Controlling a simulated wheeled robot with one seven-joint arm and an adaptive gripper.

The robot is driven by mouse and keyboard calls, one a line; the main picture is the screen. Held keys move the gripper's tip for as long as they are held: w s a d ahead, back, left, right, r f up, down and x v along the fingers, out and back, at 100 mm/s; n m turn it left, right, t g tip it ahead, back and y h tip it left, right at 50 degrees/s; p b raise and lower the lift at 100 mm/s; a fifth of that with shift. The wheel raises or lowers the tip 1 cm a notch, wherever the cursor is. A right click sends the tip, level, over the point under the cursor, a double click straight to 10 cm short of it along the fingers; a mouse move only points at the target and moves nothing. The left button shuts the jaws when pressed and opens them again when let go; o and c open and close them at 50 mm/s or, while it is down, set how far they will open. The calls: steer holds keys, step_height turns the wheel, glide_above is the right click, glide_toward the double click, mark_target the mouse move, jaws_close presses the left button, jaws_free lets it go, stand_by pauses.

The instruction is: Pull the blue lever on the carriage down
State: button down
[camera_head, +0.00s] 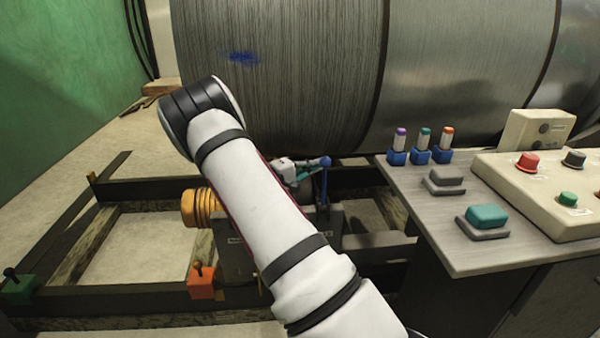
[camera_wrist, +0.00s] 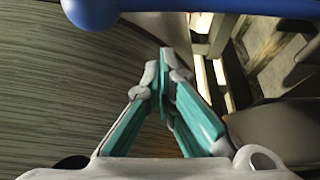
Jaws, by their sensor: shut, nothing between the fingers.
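The blue lever (camera_head: 325,184) stands upright on the carriage (camera_head: 238,250), with a round blue knob at its top. My gripper (camera_head: 308,174) is shut and empty, its teal fingers close beside the lever just below the knob. In the wrist view, my fingertips (camera_wrist: 164,68) meet with nothing between them. The blue lever (camera_wrist: 225,5) crosses the top of that view, its knob (camera_wrist: 92,12) at upper left, apart from the fingertips in the picture. Whether they touch is unclear. My arm hides part of the carriage.
A large metal drum (camera_head: 290,70) rises right behind my arm. A control desk (camera_head: 450,235) with buttons and several small coloured items stands at the right. Dark rails (camera_head: 120,298) run under the carriage. An orange block (camera_head: 201,282) and a green block (camera_head: 18,288) with small levers sit in front.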

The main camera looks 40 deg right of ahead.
steer(key=shift+s+a, duration=1.3)
steer(key=shift+s, duration=0.05)
steer(key=shift+s+a+r, duration=0.1)
steer(key=shift+s+a, duration=0.4)
steer(key=shift+s, duration=0.2)
step_height(320, 180, up, 10)
